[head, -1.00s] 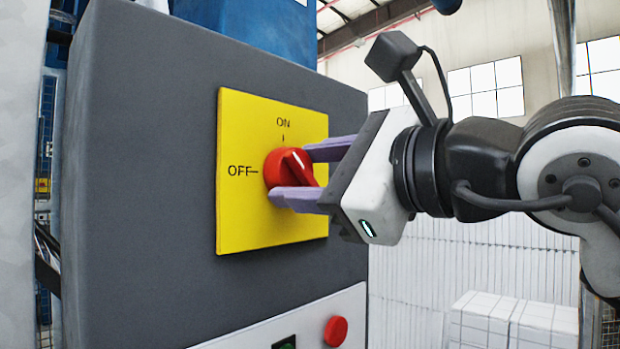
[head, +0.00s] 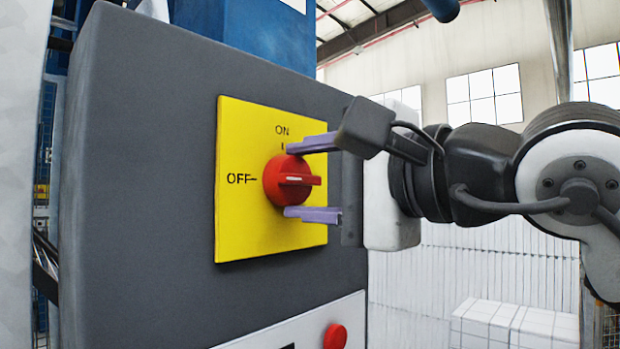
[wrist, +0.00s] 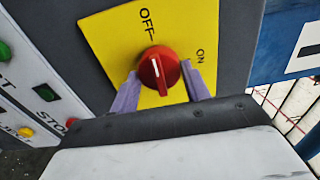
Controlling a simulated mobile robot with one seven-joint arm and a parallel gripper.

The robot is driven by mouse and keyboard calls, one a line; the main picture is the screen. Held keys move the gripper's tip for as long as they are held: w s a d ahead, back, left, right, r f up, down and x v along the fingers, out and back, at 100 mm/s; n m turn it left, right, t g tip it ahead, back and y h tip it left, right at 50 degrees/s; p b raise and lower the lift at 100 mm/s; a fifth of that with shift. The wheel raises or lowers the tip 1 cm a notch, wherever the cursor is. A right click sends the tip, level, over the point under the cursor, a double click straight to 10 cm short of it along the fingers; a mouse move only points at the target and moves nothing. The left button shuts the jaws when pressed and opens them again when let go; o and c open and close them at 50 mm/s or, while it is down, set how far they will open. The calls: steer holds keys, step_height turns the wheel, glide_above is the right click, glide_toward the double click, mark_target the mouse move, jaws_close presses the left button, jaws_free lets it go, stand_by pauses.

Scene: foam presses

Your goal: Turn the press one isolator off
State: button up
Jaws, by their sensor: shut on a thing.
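The isolator is a red rotary knob (head: 290,180) on a yellow plate (head: 240,225) marked ON at the top and OFF at the left. Its raised bar lies level, in line with the OFF mark. In the wrist view the white line on the knob (wrist: 158,72) points towards OFF. My gripper (head: 313,179) is shut on the knob, one purple finger above it and one below in the head view. The fingers also show on both sides of the knob in the wrist view (wrist: 160,92). No press number is readable.
The plate sits on a dark grey cabinet (head: 130,150). Below it a pale panel carries a red button (head: 335,336); the wrist view shows green (wrist: 46,92), yellow (wrist: 25,131) and red buttons. White stacked blocks (head: 500,325) stand at the lower right.

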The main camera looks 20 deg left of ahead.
stand_by(0.3)
steer(key=o, duration=1)
steer(key=shift+d, duration=0.1)
steer(key=b+v, duration=0.4)
steer(key=v, duration=0.9)
steer(key=shift+s+d, duration=0.15)
steer(key=shift+d, duration=0.15)
